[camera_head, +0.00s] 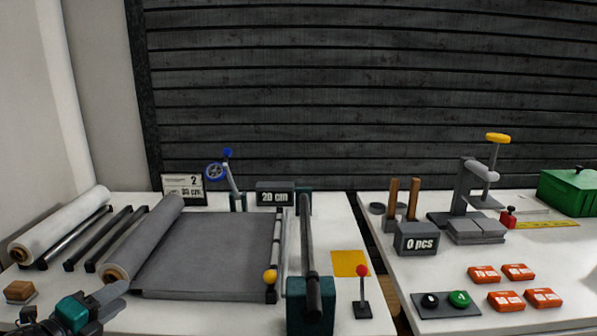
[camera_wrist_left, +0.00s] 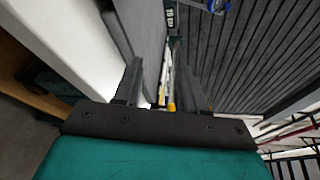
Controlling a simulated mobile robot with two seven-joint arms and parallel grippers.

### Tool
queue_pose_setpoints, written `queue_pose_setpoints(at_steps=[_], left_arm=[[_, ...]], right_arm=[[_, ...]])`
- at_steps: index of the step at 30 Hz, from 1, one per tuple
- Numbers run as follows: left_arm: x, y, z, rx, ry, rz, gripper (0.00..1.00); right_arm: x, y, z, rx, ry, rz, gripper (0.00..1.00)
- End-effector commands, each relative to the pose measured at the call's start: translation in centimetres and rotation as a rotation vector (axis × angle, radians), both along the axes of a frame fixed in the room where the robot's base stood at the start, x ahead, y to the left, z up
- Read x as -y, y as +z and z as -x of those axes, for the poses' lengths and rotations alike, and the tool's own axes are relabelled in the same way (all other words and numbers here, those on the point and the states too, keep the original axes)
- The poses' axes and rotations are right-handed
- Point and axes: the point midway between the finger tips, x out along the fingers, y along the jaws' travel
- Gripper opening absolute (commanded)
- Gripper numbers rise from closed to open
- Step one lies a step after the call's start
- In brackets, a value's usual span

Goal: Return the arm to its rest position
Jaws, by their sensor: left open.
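My left gripper (camera_head: 112,300) is at the lower left of the head view, near the front edge of the left table. In the left wrist view its two fingers (camera_wrist_left: 160,85) stand apart with nothing between them. In the head view a grey roll (camera_head: 145,238) lies just beyond the gripper, with its grey sheet (camera_head: 208,252) spread flat to the right. I cannot tell whether the gripper touches the roll's near end. My right gripper is not in view.
A wooden block (camera_head: 19,290) is left of the gripper. A white roll (camera_head: 62,224) lies on a dark rack. A dark lever (camera_head: 309,255) rises from a teal base. A red-knobbed stick (camera_head: 362,290) stands near a yellow square (camera_head: 349,263). The right table holds a press (camera_head: 465,200) and orange packs (camera_head: 507,300).

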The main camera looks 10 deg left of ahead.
Motion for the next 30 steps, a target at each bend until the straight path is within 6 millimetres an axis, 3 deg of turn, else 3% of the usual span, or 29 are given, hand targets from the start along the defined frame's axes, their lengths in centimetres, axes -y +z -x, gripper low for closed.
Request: queue_pose_setpoints(at_steps=[1,3,7,10,15,18,21,30], left_arm=[[2.1,-3.2,1.4,-0.042,0.05,0.159,0.41],[5.3,-7.0,3.3,-0.104,0.129,0.387,0.41],[12.4,-12.9,7.0,-0.231,0.284,0.811,0.41],[18.4,-15.7,9.5,-0.33,0.399,1.11,0.41],[26.6,-17.5,12.3,-0.465,0.543,1.477,0.41],[29.3,-17.6,13.1,-0.512,0.589,1.591,0.41],[30.4,-17.6,13.4,-0.532,0.608,1.639,0.41],[30.4,-17.6,13.4,-0.534,0.61,1.64,0.41]], right_arm=[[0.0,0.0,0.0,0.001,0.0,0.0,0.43],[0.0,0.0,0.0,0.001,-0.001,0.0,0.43],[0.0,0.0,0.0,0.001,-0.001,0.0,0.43],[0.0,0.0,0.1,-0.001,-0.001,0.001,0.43],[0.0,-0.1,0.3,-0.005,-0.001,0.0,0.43],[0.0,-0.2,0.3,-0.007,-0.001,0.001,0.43],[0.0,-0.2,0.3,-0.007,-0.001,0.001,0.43],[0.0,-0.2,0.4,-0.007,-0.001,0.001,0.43]])
